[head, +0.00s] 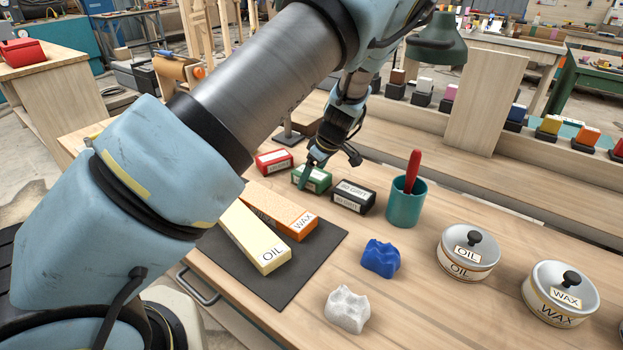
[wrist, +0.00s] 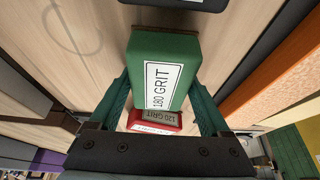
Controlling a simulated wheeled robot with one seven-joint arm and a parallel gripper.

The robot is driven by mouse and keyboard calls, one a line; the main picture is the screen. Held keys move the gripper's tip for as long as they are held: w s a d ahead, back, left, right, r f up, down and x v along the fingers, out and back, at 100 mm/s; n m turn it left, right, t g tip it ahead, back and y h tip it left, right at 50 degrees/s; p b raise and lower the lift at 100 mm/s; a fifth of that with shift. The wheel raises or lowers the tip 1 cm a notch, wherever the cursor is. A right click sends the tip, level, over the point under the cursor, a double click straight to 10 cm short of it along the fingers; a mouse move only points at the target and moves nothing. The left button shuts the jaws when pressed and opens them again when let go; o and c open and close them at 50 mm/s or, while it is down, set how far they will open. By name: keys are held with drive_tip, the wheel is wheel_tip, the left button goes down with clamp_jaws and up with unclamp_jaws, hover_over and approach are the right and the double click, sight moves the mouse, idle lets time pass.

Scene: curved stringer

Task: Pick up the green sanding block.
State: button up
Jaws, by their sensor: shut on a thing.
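The green sanding block (head: 321,183), labelled 180 GRIT, is between the red block (head: 274,161) and the black block (head: 353,197) on the bench. My gripper (head: 310,176) reaches down over it from above. In the wrist view the green block (wrist: 165,75) fills the space between the two teal fingers of my gripper (wrist: 161,95), one on each side. My gripper is shut on it. Its underside is hidden, so I cannot tell whether it touches the bench. The red block (wrist: 152,124), labelled 120 GRIT, shows behind it.
A teal cup (head: 405,203) with a red-handled tool stands right of the black block. OIL (head: 254,238) and WAX (head: 279,208) blocks lie on a dark mat (head: 276,289). Blue (head: 381,258) and white (head: 347,310) lumps and lidded tins (head: 467,253) are nearer.

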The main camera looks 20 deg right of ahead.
drive_tip(key=shift+c, duration=0.5)
drive_tip(key=shift+r, duration=0.25)
wheel_tip(320, 180, up, 10)
drive_tip(key=shift+b, duration=1.15)
